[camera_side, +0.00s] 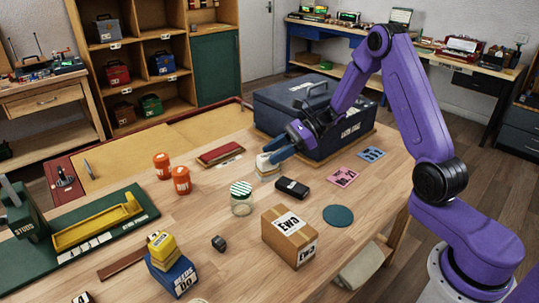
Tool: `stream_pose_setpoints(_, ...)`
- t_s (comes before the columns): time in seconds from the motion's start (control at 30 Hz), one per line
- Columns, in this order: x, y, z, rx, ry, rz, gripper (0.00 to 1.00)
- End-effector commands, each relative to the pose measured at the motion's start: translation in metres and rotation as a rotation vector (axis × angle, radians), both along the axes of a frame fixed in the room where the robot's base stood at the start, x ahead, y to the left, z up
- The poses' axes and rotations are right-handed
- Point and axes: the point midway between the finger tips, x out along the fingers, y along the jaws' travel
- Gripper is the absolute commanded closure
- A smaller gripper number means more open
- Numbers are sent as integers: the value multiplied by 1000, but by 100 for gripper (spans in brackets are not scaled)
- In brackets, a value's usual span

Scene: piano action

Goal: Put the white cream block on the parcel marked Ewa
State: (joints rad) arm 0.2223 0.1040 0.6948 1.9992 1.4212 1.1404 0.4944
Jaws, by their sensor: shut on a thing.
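The white cream block (267,168) is at the middle of the table, behind the striped-lid jar. My gripper (273,156) reaches down from the right and is shut on the block's upper part; the fingers partly hide it. I cannot tell whether the block touches the table or is just above it. The parcel marked Ewa (283,242) is a brown cardboard box at the front, with white labels on its top and side. Nothing rests on its top. It stands nearer the camera than my gripper, slightly to the right.
A jar with a green-striped lid (241,198) and a black block (292,187) stand between gripper and parcel. A large dark blue box (310,120) is close behind the gripper. Two orange pots (181,180) stand left. A green disc (338,215) lies right of the parcel.

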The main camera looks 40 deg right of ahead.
Motion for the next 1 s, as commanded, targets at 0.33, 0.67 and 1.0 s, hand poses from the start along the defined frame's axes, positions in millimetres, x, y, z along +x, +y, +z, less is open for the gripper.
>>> stream_pose_setpoints(0.33,-60,35,34,-1,-5,132,89)
stream_pose_setpoints(0.67,-113,60,52,1,-2,245,89)
stream_pose_setpoints(1.0,-115,61,16,3,1,250,89)
